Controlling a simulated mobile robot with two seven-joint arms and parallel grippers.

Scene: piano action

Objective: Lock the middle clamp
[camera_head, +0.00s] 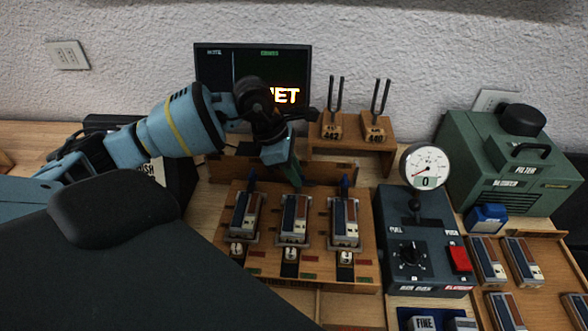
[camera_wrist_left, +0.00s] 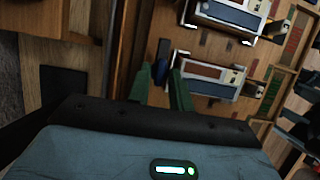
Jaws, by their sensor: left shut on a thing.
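The middle clamp (camera_head: 293,238) is in the centre of a wooden board, with a red and blue block in it. Its lever is mostly hidden behind my left gripper (camera_head: 294,178) in the head view. In the left wrist view a dark blue lever tip (camera_wrist_left: 162,76) shows between the green fingers of my left gripper (camera_wrist_left: 161,84), at the end of the middle block (camera_wrist_left: 208,80). The fingers are closed on this lever. The left clamp (camera_head: 237,240) and the right clamp (camera_head: 346,240) have upright blue levers. My right gripper is not in view.
A wooden stand (camera_head: 352,130) with two tuning forks is behind the board. A dark control box (camera_head: 428,250) with a round gauge (camera_head: 425,167) stands to the right. A monitor (camera_head: 215,70) is behind my left arm. A green filter box (camera_head: 510,165) is at the far right.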

